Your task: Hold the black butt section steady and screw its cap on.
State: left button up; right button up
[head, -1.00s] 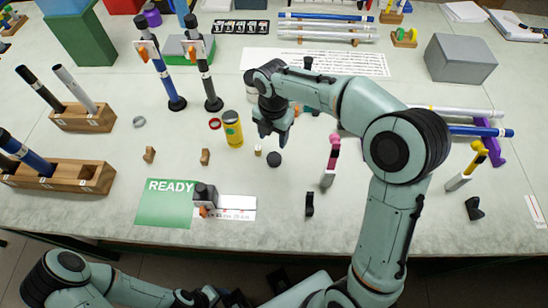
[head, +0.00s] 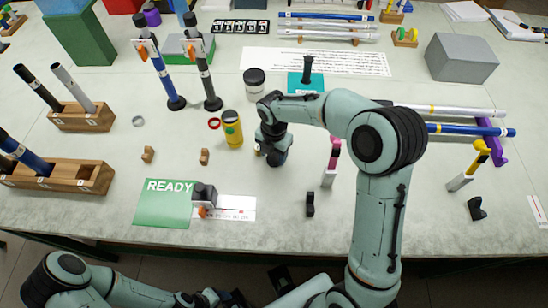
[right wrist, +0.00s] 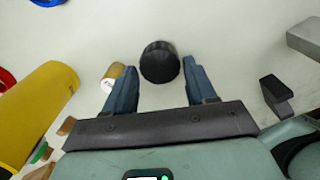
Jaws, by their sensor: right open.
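A black rod section (head: 206,75) stands upright in a round black base, with an orange clip at its upper part; I take it for the butt section. A round black cap (right wrist: 160,62) lies on the table. In the right wrist view it sits between the spread fingers of my right gripper (right wrist: 155,80), toward their tips, with gaps on both sides. In the head view my right gripper (head: 274,158) points down over that spot and hides the cap. My left arm lies low at the bottom edge; its gripper (head: 208,298) is too unclear to read.
A small gold-topped cylinder (right wrist: 113,75) lies close beside the left finger. A yellow can (head: 232,130) and a red ring (head: 214,123) are nearby. Wooden rod racks (head: 83,118) are at left.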

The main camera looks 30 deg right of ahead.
aim_at(274, 157)
jog(key=shift+f, duration=0.85)
jog(key=shift+c, duration=0.4)
jog(key=c, duration=0.6)
jog(key=shift+r, duration=0.1)
pick_arm(q)
jog(key=r+p, duration=0.1)
jog(key=w+r+p, duration=0.1)
jog(key=r, duration=0.1)
jog(key=shift+w+p, duration=0.2)
jog(key=shift+p, duration=0.1)
pick_arm(e)
notch_tip(274, 157, up, 20)
